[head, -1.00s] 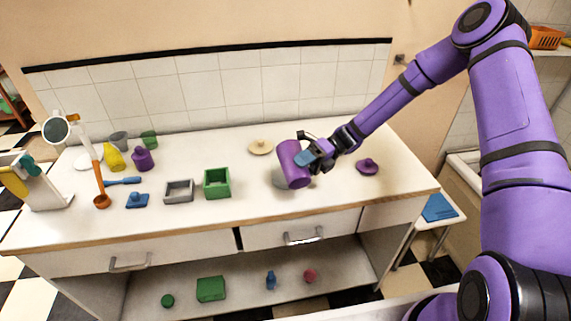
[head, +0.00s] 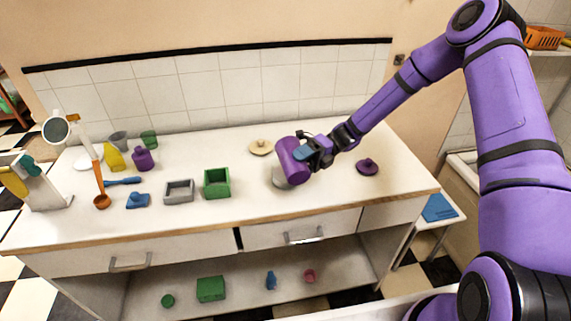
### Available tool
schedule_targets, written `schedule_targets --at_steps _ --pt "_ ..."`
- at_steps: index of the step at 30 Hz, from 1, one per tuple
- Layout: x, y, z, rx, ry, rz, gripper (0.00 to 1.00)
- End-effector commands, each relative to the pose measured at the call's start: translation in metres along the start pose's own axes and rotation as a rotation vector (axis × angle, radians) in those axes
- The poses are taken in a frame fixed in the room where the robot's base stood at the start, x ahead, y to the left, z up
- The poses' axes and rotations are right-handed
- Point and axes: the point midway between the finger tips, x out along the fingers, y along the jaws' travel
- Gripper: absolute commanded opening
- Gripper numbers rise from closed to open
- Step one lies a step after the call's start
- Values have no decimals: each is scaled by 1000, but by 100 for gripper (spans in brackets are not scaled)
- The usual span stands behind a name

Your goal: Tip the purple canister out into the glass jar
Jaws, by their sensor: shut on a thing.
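The purple canister (head: 292,160) is in the air over the right half of the counter, tilted, its lower end leaning right. My gripper (head: 306,153) is shut on its right side. I cannot see inside it or whether anything is coming out. A pale grey, see-through round vessel, likely the glass jar (head: 279,178), stands on the counter just below and behind the canister, which hides most of it. I cannot tell whether the two touch.
A purple lid (head: 367,167) lies to the right and a cream lid (head: 260,147) behind left. A green box (head: 217,184) and a grey tray (head: 179,191) stand to the left. The counter front (head: 300,213) is clear.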

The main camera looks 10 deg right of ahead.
Motion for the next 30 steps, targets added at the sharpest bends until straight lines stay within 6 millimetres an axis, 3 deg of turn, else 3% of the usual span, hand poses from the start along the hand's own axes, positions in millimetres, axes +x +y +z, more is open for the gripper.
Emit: schedule_targets --at_steps 30 --pt "-2 8 5 101 1 42 44"
